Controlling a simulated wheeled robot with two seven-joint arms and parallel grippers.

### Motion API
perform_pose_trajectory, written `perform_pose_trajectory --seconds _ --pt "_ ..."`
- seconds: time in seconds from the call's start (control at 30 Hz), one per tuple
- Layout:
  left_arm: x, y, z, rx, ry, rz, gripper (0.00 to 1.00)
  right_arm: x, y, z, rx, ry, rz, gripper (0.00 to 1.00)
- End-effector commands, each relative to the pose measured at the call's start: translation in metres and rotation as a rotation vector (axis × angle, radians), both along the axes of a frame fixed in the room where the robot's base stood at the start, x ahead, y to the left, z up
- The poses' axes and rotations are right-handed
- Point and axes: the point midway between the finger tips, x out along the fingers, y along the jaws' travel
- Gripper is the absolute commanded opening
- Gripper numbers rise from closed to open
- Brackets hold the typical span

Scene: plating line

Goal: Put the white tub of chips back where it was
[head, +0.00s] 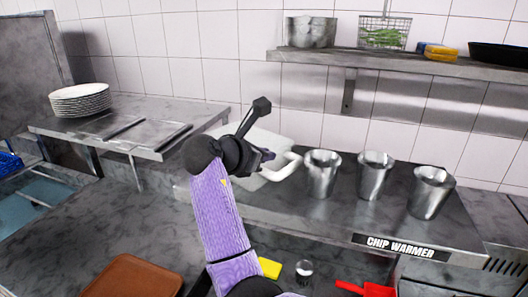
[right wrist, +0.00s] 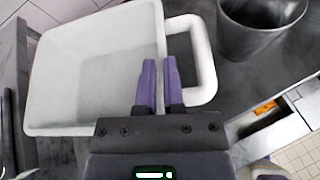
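The white tub (head: 258,140) is at the back left of the chip warmer, partly hidden behind my right arm in the head view. In the right wrist view the tub (right wrist: 95,70) shows a pale inside with no chips that I can make out, and a loop handle (right wrist: 207,65) on its right side. My right gripper (right wrist: 160,65) has its two purple fingers close together, one on each side of the tub's wall beside the handle, and looks shut on it. Whether the tub's base touches the surface is hidden. My left gripper is not in view.
Several metal cups stand right of the tub, the nearest (head: 321,174) close to its handle. The chip warmer (head: 400,246) has a front edge with a label. Plates (head: 80,100) are stacked at left. A shelf (head: 430,66) runs above. A brown board (head: 132,277) lies in front.

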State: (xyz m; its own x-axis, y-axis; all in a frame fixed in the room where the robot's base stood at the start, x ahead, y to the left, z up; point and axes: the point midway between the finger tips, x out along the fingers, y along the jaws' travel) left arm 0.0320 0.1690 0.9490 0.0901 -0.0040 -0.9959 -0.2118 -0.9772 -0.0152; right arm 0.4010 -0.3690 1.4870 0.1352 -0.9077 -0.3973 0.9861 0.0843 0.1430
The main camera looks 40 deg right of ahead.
Motion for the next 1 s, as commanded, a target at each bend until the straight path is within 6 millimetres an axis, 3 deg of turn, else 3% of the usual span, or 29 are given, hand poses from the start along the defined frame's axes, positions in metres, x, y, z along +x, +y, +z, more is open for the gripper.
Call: perform_pose_trajectory --seconds 0.03,0.1,0.43,0.8,1.0 --pt "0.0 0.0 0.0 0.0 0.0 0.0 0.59 0.0 0.0 0.0 0.0 0.0 0.0 0.23" --pt "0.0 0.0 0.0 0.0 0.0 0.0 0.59 0.0 0.0 0.0 0.0 0.0 0.0 0.38" --pt "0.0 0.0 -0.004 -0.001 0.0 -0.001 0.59 0.0 0.001 0.003 -0.001 -0.001 0.0 0.39" --pt "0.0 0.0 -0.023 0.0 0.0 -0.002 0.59 -0.012 0.087 0.039 0.001 -0.004 0.004 0.39" --pt "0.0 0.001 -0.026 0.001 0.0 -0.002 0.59 -0.016 0.108 0.05 0.001 -0.001 0.001 0.39"
